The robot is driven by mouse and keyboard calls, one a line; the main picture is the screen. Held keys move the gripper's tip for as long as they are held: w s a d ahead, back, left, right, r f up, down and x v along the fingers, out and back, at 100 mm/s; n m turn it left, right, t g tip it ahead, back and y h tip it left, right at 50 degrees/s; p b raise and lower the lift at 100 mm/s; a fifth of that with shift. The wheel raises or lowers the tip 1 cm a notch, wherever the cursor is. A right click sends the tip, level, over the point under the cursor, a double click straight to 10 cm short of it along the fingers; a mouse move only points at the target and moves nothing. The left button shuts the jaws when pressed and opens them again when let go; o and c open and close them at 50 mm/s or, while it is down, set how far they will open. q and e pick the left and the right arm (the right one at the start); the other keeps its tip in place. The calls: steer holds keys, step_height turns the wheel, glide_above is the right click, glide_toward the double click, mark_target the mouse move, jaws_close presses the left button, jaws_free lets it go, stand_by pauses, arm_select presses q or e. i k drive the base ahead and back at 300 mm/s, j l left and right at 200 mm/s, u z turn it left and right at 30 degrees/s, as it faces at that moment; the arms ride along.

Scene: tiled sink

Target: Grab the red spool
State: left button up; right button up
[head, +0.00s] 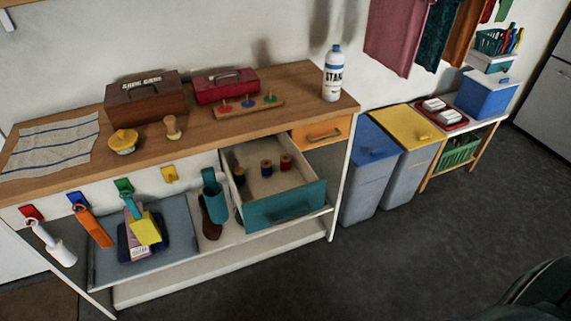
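A small red spool (286,163) stands in the open drawer (288,207), which has a teal front. It is at the right of a short row of spools. A blue spool (266,168) with brown ends stands to its left. A dark spool (239,175) is further left, near the drawer's left wall. The spools stand apart from each other. Neither of my grippers shows in the head view, and nothing is touching the red spool.
The wooden worktop (195,125) above holds a brown box (146,99), a red box (226,85), a peg board (262,107) and a white bottle (332,74). A teal holder (214,195) hangs left of the drawer. Blue (368,170) and yellow-lidded (408,150) bins stand right. Front floor is clear.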

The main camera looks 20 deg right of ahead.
mark_target(284, 159)
steer(key=l+u, duration=0.1)
steer(key=u, duration=0.25)
steer(key=l+u, duration=0.3)
steer(key=i+l+u, duration=0.1)
steer(key=l+u, duration=0.15)
steer(key=l, duration=0.25)
steer(key=l+u, duration=0.1)
steer(key=l, duration=0.75)
steer(key=k+l+u, duration=0.1)
steer(key=l, duration=0.7)
steer(key=l+u, duration=0.1)
steer(key=l, duration=0.75)
steer(key=k, duration=0.05)
